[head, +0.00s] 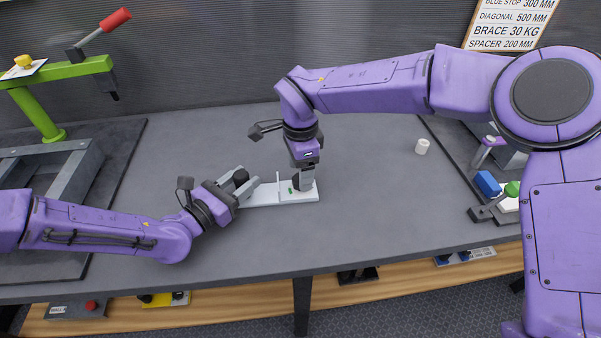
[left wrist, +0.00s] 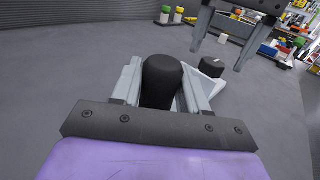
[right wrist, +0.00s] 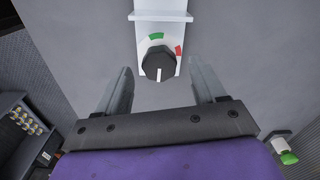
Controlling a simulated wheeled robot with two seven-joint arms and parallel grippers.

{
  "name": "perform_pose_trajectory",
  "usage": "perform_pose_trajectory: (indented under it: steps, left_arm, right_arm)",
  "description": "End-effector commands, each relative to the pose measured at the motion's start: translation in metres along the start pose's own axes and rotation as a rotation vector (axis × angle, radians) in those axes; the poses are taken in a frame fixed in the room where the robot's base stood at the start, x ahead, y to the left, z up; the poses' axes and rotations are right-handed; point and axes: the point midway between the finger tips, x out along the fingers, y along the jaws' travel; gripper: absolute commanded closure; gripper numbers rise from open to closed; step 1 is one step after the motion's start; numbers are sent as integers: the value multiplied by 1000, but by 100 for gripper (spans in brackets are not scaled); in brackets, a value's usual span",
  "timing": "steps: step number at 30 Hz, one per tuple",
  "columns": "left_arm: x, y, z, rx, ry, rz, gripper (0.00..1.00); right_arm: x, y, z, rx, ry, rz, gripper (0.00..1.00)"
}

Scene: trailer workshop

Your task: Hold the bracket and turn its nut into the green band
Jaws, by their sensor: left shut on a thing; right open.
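The white bracket (head: 265,196) lies on the grey table with a thin upright plate across it. My left gripper (head: 245,183) is shut on the bracket's black grip (left wrist: 162,82) at its left end. The dark nut (right wrist: 158,63) sits on the bracket's right part, with a white pointer line on its near side in the right wrist view. The green band (right wrist: 156,37) is on the nut's far side there, and a red mark (right wrist: 179,50) is to its right; the pointer is away from both. My right gripper (head: 303,184) points down at the nut, open, with its fingers apart from it.
A white cylinder (head: 422,147) stands on the table at right. A green stand (head: 65,70) with a red-handled lever is at far left. A blue block (head: 487,184) and a green-capped part (head: 512,189) are at right. The table's middle front is clear.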

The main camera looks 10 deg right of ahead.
Motion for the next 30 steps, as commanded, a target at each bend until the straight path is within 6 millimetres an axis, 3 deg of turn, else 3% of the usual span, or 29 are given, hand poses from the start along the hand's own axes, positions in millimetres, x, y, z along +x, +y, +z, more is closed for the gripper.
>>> perform_pose_trajectory:
  steps: [4,12,17,18,30]
  left_arm:
    - [0,0,0,0,0,1,86]
    - [0,0,0,-1,0,1,86]
    - [0,0,0,0,0,1,86]
    - [0,0,0,0,0,1,86]
    - [0,0,0,0,0,0,86]
  right_arm:
    - [14,0,0,1,0,0,30]
    - [16,0,0,1,-1,0,30]
    - [16,0,0,1,-1,-1,82]
    - [16,0,0,1,-1,-1,87]
    - [16,0,0,71,-1,1,87]
